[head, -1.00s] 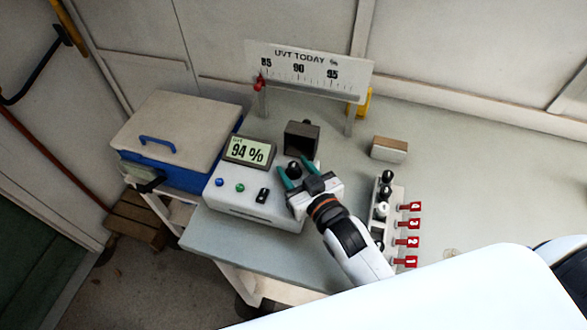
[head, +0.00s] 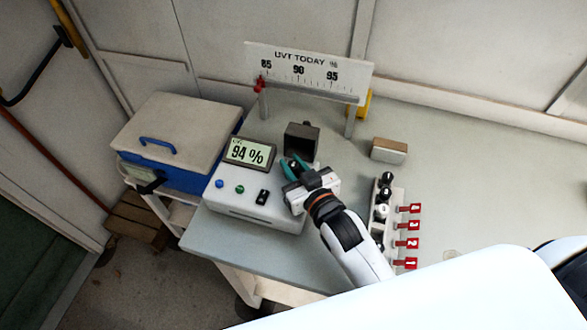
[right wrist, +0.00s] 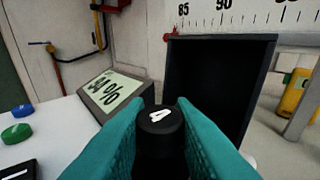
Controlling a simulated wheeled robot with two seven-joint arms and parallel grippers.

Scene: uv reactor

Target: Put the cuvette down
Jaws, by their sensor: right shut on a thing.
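The cuvette's black cap, marked 4, shows in the right wrist view (right wrist: 160,120); its lower body is hidden between the fingers. My right gripper (head: 296,168) is shut on it at the right end of the white meter (head: 245,207), just in front of the raised dark lid (head: 301,140). The teal fingers also show in the right wrist view (right wrist: 160,150), one on each side of the cap. I cannot tell whether the cuvette's base sits in the meter. The meter's display (head: 248,152) reads 94 %. My left gripper is not in view.
A rack (head: 397,205) with black-topped pieces and red flags numbered 1 to 4 stands to the right. A small brown-and-white block (head: 389,150) lies behind it. A scale board (head: 308,70) stands at the back. A blue-and-white cooler (head: 175,135) is at left. The right bench is clear.

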